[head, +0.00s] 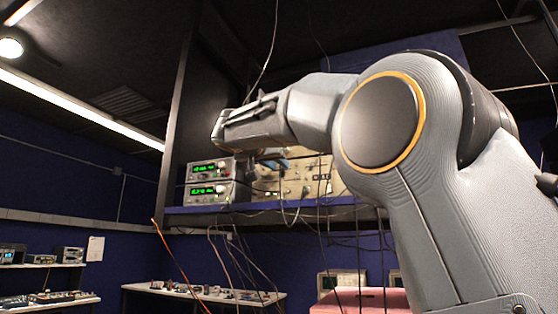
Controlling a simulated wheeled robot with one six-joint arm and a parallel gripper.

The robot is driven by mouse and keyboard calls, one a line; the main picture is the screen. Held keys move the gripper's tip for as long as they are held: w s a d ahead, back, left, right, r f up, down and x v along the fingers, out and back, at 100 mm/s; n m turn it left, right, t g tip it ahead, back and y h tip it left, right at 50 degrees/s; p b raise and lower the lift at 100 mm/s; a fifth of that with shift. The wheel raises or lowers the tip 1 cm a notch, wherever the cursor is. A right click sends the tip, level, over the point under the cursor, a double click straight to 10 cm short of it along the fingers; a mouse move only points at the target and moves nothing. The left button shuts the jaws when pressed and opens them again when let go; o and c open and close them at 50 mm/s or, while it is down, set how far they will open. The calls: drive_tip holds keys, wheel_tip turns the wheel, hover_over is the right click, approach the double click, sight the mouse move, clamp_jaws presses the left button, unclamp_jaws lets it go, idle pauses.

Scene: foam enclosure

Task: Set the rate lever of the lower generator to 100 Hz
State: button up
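Two stacked grey instruments with green digits stand on a blue shelf (270,209): an upper one (197,168) and a lower one (198,193). Beige panels with knobs (296,188) stand to their right, partly covered by my arm. I cannot tell which of these units is the lower generator, and no rate lever or Hz marking can be made out. My arm reaches in from the right, its wrist above and in front of the shelf. A small bluish-grey part below the wrist may be my gripper (273,154), near the top of the beige panels; its fingers are not clear.
Cables hang in front of the shelf and beige panels. A dark upright post (181,110) stands left of the shelf. A white bench (220,295) with small items is below, and a side shelf (45,302) with devices is at far left.

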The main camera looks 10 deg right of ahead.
drive_tip(key=shift+w+d, duration=0.3)
drive_tip(key=shift+w, duration=0.1)
drive_tip(key=shift+c, duration=0.2)
clamp_jaws()
idle(1.1)
